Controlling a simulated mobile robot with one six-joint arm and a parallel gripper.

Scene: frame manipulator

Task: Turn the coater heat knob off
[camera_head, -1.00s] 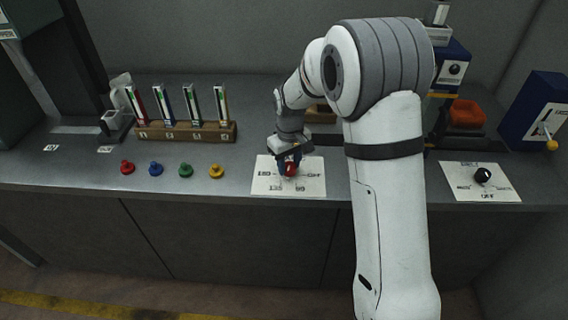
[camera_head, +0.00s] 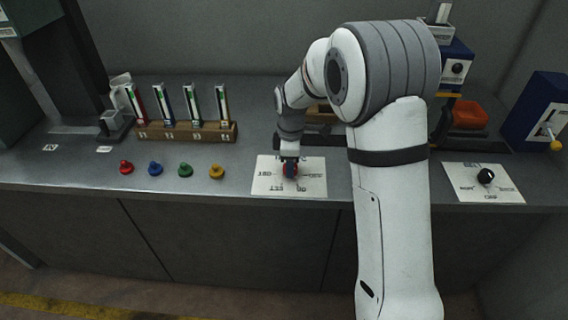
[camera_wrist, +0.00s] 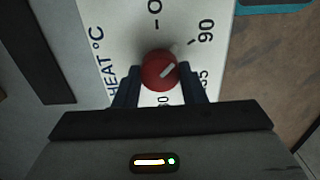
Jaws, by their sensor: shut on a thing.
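The heat knob is round and red with a white pointer line (camera_wrist: 154,62). It sits on a white dial plate marked HEAT °C (camera_wrist: 120,25), which also lies on the bench in the head view (camera_head: 264,187). My gripper (camera_wrist: 159,71) is shut on the knob, one dark finger on each side. In the wrist view the pointer line slants to the upper right, toward the tick by the 90 mark. The OFF label at the top is partly cut off. In the head view my gripper (camera_head: 290,169) hides much of the knob.
Several coloured knobs (camera_head: 185,170) stand left of the plate, before a wooden rack (camera_head: 185,132) of upright strips. A second plate with a black knob (camera_head: 486,176) lies at the right. A blue box with a yellow-tipped lever (camera_head: 540,112) stands at the far right.

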